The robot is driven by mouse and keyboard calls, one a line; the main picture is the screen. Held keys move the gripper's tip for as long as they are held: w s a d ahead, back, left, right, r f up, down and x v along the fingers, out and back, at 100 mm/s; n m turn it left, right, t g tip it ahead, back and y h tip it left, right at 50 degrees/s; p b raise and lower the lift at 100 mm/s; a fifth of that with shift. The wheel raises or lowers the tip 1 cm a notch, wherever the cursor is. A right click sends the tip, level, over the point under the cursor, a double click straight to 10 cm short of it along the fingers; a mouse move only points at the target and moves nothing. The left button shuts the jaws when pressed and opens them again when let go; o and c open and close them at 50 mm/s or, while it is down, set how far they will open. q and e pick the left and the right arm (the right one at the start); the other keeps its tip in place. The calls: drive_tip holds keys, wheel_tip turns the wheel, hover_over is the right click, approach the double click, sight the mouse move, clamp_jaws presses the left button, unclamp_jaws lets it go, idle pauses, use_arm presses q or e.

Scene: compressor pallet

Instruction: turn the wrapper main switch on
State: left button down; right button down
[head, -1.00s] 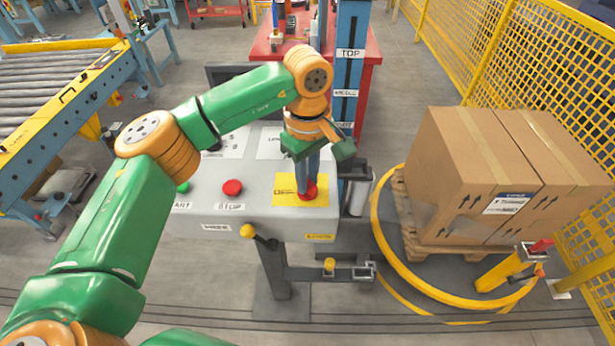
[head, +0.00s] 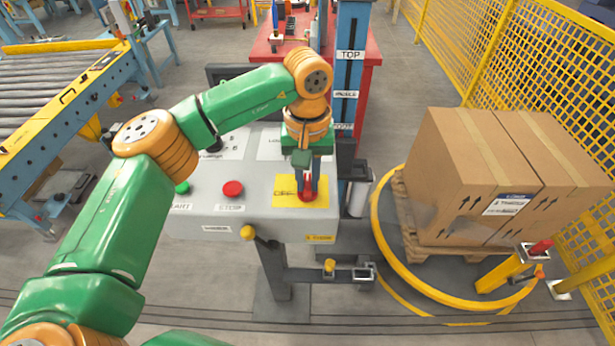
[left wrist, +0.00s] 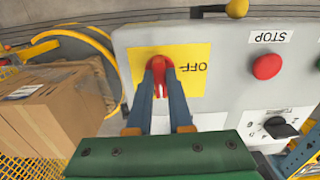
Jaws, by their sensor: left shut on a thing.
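The wrapper main switch, a red rotary handle (head: 307,193), sits on a yellow plate (head: 283,202) on the grey control box (head: 255,222). The word OFF shows on the plate left of the handle. My left gripper (head: 307,184) points down at the switch, its two fingers shut on the handle. In the left wrist view, the red handle (left wrist: 158,66) lies between the blue-grey fingertips (left wrist: 158,78), with OFF upside down to its right. The fingers hide part of the handle, so its exact setting is hard to tell. My right gripper is not in view.
A red stop button (head: 232,188) and a green start button (head: 182,187) are on the same box. A wrapper mast (head: 349,70) stands behind it. A boxed pallet load (head: 470,180) stands inside a yellow ring (head: 405,280) at right, near a yellow fence (head: 490,50).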

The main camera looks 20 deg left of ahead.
sight(307, 182)
use_arm(q)
drive_tip(key=shift+m, duration=0.3)
drive_tip(key=c, duration=0.8)
unclamp_jaws()
wheel_tip(307, 182, up, 7)
drive_tip(key=shift+r+b, duration=0.1)
drive_tip(key=shift+b, duration=0.35)
